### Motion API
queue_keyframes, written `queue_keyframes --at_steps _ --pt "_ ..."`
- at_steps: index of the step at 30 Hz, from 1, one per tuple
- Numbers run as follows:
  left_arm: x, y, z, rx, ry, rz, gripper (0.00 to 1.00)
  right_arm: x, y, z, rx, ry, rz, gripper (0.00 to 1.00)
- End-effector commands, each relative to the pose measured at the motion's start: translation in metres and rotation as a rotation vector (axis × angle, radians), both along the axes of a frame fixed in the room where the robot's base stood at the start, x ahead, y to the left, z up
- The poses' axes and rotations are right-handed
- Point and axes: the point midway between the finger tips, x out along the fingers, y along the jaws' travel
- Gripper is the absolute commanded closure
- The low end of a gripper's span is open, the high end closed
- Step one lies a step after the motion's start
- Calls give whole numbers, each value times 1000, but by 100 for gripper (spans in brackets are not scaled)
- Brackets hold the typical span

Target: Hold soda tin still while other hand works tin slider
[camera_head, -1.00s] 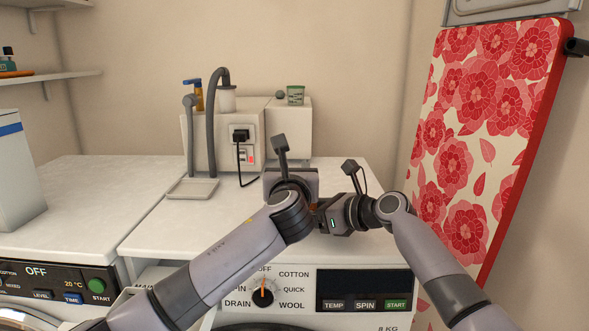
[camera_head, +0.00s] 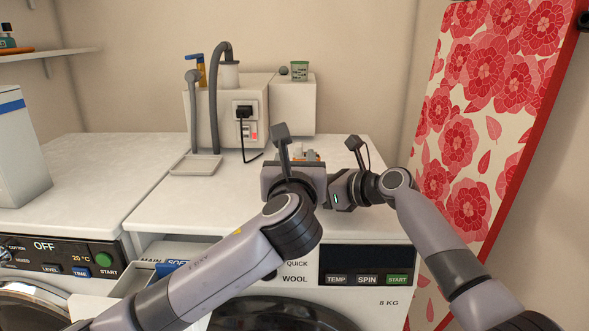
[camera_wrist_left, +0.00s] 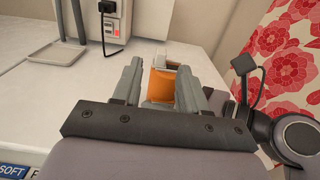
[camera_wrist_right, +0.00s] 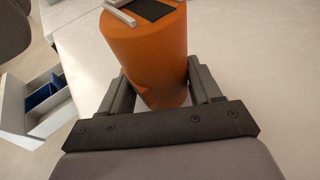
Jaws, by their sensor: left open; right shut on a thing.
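The soda tin (camera_wrist_right: 150,50) is an orange cylinder with a pale slider (camera_wrist_right: 118,14) and a dark patch on its top. My right gripper (camera_wrist_right: 158,78) is shut on the tin's sides. My left gripper (camera_wrist_left: 162,68) is open, and the tin (camera_wrist_left: 160,86) shows between and beyond its spread fingers with the grey slider (camera_wrist_left: 172,66) on top. I cannot tell whether the left fingers touch it. In the head view the tin (camera_head: 312,156) is mostly hidden behind my left gripper, with only a bit of orange and white showing.
A white unit with hoses (camera_head: 212,115) and a plug stands at the back of the washing machine top (camera_head: 200,205). A small tray (camera_head: 194,165) sits before it. An open drawer (camera_head: 140,278) juts out in front. A flowered board (camera_head: 475,150) leans at right.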

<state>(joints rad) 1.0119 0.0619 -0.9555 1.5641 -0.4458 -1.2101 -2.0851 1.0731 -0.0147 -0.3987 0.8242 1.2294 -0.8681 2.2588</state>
Motion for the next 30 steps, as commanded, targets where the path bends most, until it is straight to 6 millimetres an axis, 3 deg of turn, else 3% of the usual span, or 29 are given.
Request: queue_keyframes --at_steps 9,24,25,27,30 --pt "-33 0 0 0 0 0 57 0 0 -2 -2 3 1 54" --pt "-38 1 0 0 1 2 57 0 0 -2 -2 3 1 54" --pt "-38 1 0 0 1 2 57 0 0 -2 -2 3 1 27" --pt "-38 1 0 0 1 2 57 0 0 -1 -2 2 1 7" --pt "-38 1 0 0 0 2 57 0 0 -1 -2 1 0 7"
